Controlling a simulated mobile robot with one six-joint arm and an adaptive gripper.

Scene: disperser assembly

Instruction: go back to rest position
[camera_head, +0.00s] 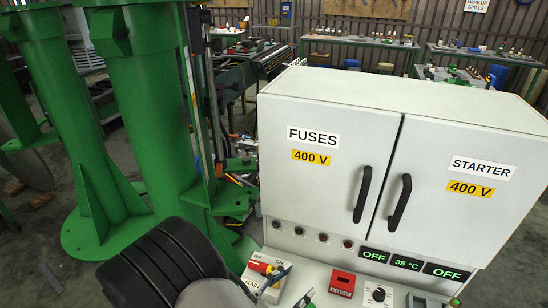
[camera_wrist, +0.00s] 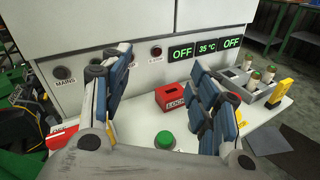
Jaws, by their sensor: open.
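My gripper (camera_wrist: 160,82) is open in the wrist view, with its two blue-padded fingers wide apart and nothing between them. It is over the white ledge in front of the control cabinet. A red box (camera_wrist: 170,97) shows on the ledge beyond the gap between the fingers, and a green button (camera_wrist: 165,140) shows nearer. In the head view, my arm is at the bottom left, in front of the cabinet (camera_head: 330,115). The fingers cannot be made out clearly there.
The cabinet's two doors are shut, with black handles (camera_head: 362,195). Green machine columns (camera_head: 150,110) stand at left.

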